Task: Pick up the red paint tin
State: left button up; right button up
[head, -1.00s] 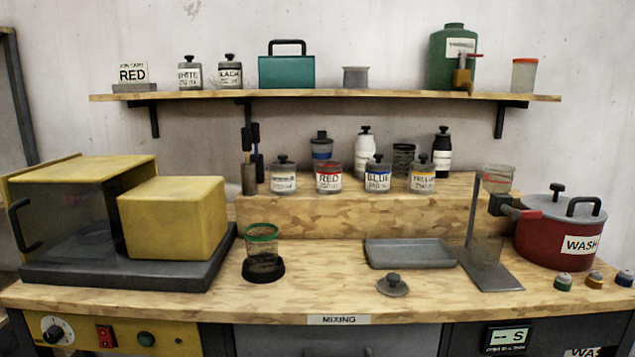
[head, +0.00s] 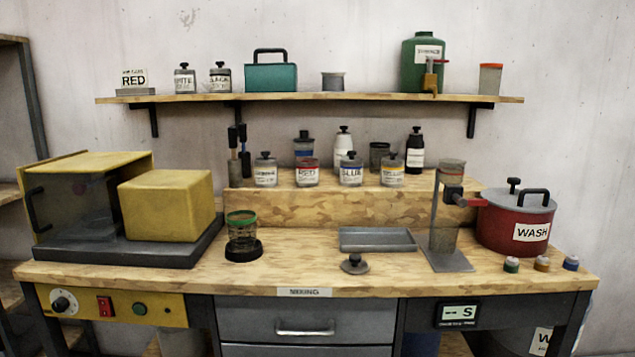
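The red paint tin (head: 307,173) is a small jar with a white label reading RED and a red band. It stands upright on the raised wooden step (head: 330,208) at the back of the bench, between a grey-labelled tin (head: 265,171) on its left and the blue tin (head: 351,170) on its right. A bottle with a blue band (head: 303,146) stands behind it. Its top is hard to make out against that bottle. Neither of my grippers shows in the head view.
The bench holds a yellow machine (head: 167,205) at left, a green-rimmed cup (head: 241,232), a grey tray (head: 377,239), a small knobbed lid (head: 354,264), a stand (head: 446,262) and a red WASH pot (head: 515,220). A wooden shelf (head: 310,98) overhangs the step. The bench front between cup and tray is clear.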

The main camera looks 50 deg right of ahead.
aim_at(307, 169)
jog(key=z, duration=4.15)
jog(key=i, duration=0.1)
jog(key=u, duration=3)
